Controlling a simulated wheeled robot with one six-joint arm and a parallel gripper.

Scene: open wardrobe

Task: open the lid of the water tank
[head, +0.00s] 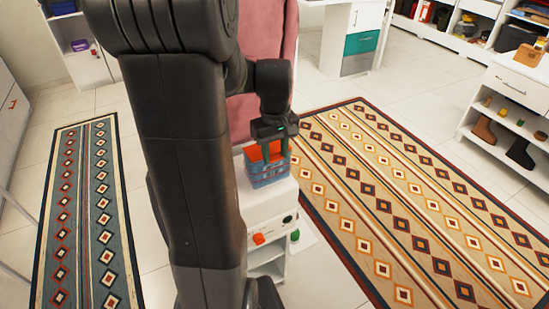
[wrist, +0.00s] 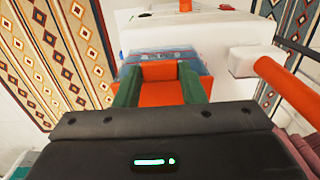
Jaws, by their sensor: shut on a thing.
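The water tank (head: 268,174) is a see-through blue box on top of a white appliance. Its blue body also shows in the wrist view (wrist: 158,57), just beyond my fingertips. An orange part, seemingly its lid (wrist: 162,90), lies between the fingers. My gripper (head: 276,152) points down at the tank top. In the wrist view, its two green fingers (wrist: 161,78) are shut on the orange part from both sides. I cannot tell whether the lid is raised.
The white appliance (head: 266,205) has an orange knob (head: 258,239) on its front. An orange bar (wrist: 297,88) stands close right of my gripper in the wrist view. A pink upholstered piece (head: 246,125) is behind. A patterned rug (head: 400,190) lies right; white shelves (head: 510,95) stand beyond.

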